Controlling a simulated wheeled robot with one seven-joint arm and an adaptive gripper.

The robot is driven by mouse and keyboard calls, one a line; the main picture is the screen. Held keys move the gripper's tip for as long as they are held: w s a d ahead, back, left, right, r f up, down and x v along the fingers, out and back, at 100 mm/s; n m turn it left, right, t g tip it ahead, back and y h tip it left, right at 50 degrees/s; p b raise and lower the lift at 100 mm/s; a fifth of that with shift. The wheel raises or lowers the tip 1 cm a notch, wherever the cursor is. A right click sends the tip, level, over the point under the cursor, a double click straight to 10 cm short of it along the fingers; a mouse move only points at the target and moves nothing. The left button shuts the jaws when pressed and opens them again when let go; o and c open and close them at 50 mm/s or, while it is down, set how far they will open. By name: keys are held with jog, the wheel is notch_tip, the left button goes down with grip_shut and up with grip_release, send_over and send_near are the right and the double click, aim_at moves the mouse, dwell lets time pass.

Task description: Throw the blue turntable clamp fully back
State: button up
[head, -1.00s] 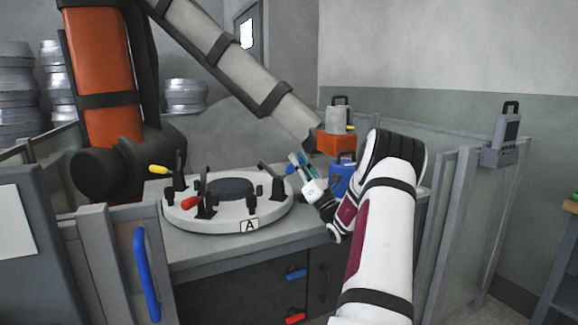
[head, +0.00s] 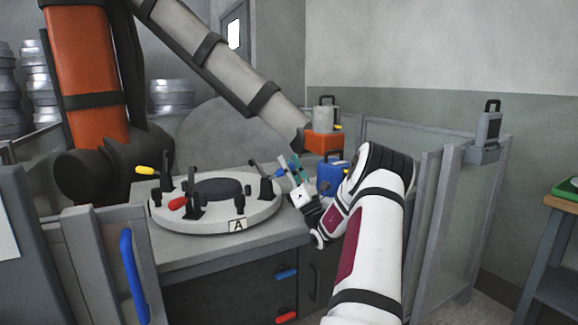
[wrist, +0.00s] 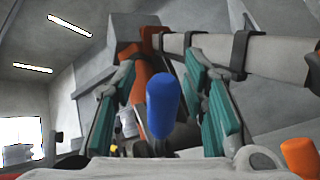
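The round turntable (head: 222,222), marked A, lies on the grey cabinet top. Its blue clamp handle (head: 282,171) is on its right side, beside my gripper (head: 291,168). In the wrist view the blue handle (wrist: 162,105) stands upright between the two teal finger pads of my gripper (wrist: 160,92). The fingers are open, with visible gaps on both sides of the handle. The clamp's base is hidden in the wrist view. A yellow-handled clamp (head: 146,171) and a red-handled clamp (head: 179,203) are on the turntable's left and front.
A blue container (head: 332,178) and an orange box (head: 323,142) with a grey canister (head: 322,118) on top stand behind my gripper. A large orange and grey arm (head: 88,75) hangs over the back. Fence panels (head: 448,210) flank the right side.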

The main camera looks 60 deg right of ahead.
dwell(0.4)
jog(key=v, duration=1.2)
dwell(0.4)
